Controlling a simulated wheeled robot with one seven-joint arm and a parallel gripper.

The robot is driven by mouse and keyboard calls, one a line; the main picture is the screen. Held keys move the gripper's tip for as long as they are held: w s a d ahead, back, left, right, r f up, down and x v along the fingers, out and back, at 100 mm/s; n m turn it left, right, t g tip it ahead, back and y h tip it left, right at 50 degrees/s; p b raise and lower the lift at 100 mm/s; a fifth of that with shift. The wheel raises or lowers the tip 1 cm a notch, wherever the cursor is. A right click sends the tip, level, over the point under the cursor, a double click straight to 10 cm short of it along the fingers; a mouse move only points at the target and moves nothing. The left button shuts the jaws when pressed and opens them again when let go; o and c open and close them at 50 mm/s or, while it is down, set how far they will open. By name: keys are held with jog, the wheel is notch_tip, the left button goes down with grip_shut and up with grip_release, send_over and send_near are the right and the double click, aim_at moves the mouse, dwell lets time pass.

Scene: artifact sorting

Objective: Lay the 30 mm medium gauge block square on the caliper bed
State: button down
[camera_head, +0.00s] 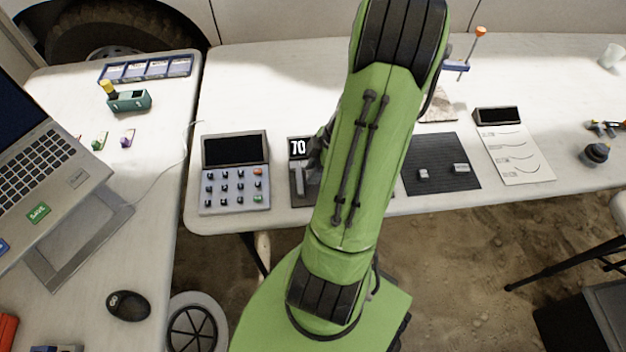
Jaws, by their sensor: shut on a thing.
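The caliper (302,201) stands on the main table left of my arm, with a dark bed and a small display (298,147) reading 70. My gripper (314,168) is at the right side of the caliper, mostly hidden behind my green arm. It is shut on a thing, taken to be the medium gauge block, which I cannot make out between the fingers. Two grey gauge blocks, a smaller one (423,174) and a longer one (460,168), lie on the dark mat (440,150) right of my arm.
A keypad console (235,172) stands close left of the caliper. A sheet with curves (518,153) and a dark display (498,115) lie right of the mat. A laptop (50,150) and mouse (128,305) are on the left table.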

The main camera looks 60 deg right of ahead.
jog(key=shift+f+b, duration=0.65)
jog(key=shift+f, duration=1.2)
jog(key=c, duration=0.9)
grip_release()
jog(key=shift+c, duration=0.2)
jog(key=shift+r, duration=0.1)
